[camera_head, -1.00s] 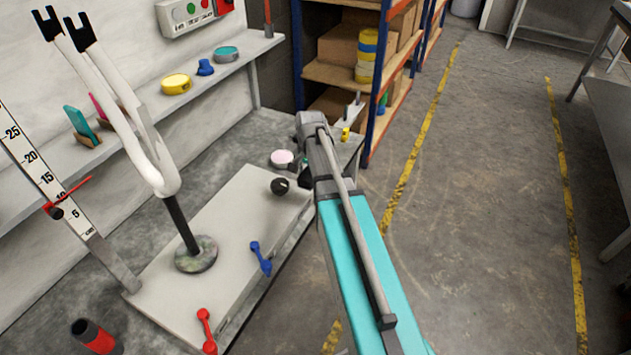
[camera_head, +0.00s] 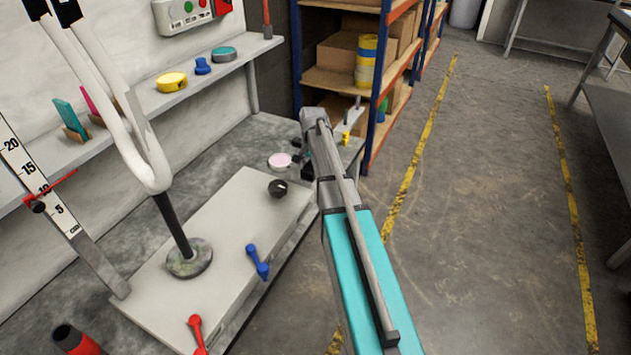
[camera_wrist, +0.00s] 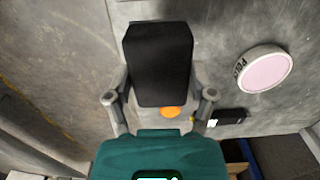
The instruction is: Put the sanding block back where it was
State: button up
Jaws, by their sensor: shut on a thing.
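In the wrist view my gripper (camera_wrist: 160,88) is shut on a black block (camera_wrist: 160,55), which I take to be the sanding block. The block is held between the two grey fingers, above the grey bench surface. An orange round spot (camera_wrist: 170,112) shows at its near end. I cannot tell its exact height above the bench. In the head view my arm hides most of the gripper (camera_head: 306,152) and the block, near the bench's far right corner.
A pink-topped round tin (camera_head: 280,161) stands on the bench; it also shows in the wrist view (camera_wrist: 265,70). A white plate (camera_head: 225,225) carries a post stand (camera_head: 187,258), a black knob and blue and red levers. A wall shelf (camera_head: 220,68) holds tins. Racking (camera_head: 383,75) stands behind.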

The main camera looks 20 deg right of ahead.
aim_at(312, 169)
jog(key=shift+w+d+f+b, duration=0.35)
jog(key=shift+w+f+b, duration=0.35)
jog(key=shift+f, duration=0.2)
jog(key=shift+w+d+f+b, duration=0.35)
jog(key=shift+w+f+b, duration=0.25)
jog(key=shift+f, duration=0.25)
jog(key=shift+w+d+f+b, duration=0.25)
jog(key=shift+w+f+b, duration=0.1)
jog(key=shift+f+b, duration=1.65)
jog(key=shift+b, duration=0.1)
jog(key=o, duration=0.9)
jog(key=shift+o, duration=0.2)
jog(key=shift+r, duration=0.1)
notch_tip(312, 169, up, 12)
jog(key=p, duration=1.2)
jog(key=shift+d, duration=0.15)
